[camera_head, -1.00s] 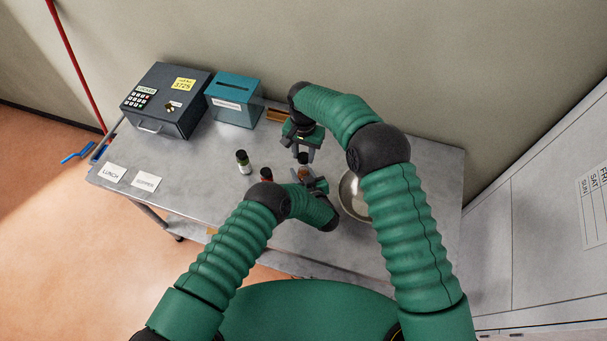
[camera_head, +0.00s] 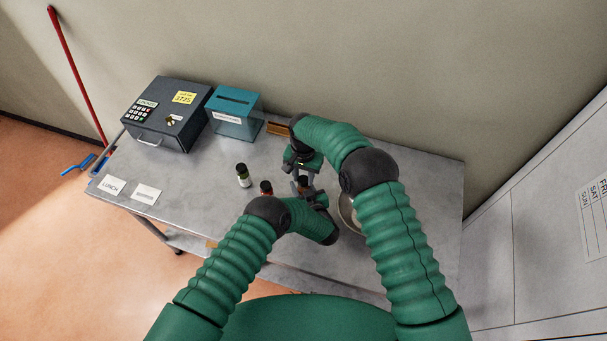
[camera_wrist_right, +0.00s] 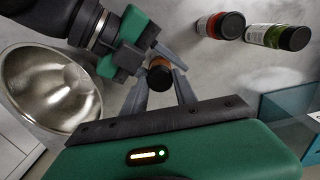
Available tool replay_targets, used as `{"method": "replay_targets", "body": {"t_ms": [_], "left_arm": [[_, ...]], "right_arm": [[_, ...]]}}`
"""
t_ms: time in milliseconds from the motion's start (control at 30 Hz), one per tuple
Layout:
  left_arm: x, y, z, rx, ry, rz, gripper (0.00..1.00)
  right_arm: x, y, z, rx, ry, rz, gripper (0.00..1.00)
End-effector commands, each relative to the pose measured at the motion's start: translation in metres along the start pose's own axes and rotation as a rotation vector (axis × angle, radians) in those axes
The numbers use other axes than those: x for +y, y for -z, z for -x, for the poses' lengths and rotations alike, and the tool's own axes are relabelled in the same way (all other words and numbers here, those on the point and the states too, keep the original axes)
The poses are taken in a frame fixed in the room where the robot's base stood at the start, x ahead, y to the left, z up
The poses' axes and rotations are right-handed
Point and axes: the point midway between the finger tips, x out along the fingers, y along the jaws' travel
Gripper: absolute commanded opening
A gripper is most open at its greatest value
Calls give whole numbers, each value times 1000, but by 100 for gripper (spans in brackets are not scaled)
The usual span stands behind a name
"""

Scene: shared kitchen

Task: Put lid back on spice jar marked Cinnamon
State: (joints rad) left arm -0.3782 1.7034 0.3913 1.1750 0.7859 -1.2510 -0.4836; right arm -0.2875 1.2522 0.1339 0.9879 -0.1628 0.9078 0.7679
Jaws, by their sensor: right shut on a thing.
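The brown spice jar (camera_wrist_right: 159,80) stands between my two grippers near the table's middle; its label cannot be read. My left gripper (camera_head: 309,192) comes in from the side, its fingers around the jar. My right gripper (camera_head: 303,178) points down from above, shut on the small dark lid (camera_head: 303,181). The lid is at the jar's mouth; whether it is seated I cannot tell. In the right wrist view, my right gripper's fingers (camera_wrist_right: 160,88) reach to both sides of the lid and jar top. The grippers hide much of the jar.
A red spice jar (camera_wrist_right: 222,25) and a green one (camera_wrist_right: 280,37) stand to the left in the head view. A metal bowl (camera_wrist_right: 50,85) is close on the right. A grey lockbox (camera_head: 165,115) and teal box (camera_head: 234,113) stand at the back. Signs lie front left.

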Motion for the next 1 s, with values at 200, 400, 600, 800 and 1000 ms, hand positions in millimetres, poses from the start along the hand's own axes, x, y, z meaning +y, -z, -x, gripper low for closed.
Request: {"method": "replay_targets", "body": {"t_ms": [200,400,600,800,1000], "left_arm": [[0,-1,0,-2,0,-1,0],[0,-1,0,-3,0,-1,0],[0,-2,0,-3,0,-1,0],[0,-2,0,-3,0,-1,0],[0,-2,0,-3,0,-1,0]], "right_arm": [[0,0,-7,1,0,0,0],[0,0,-7,0,0,0,0],[0,0,-8,0,0,-1,0],[0,0,-11,-1,-1,-1,0],[0,-1,-15,-2,-1,-1,0]]}}
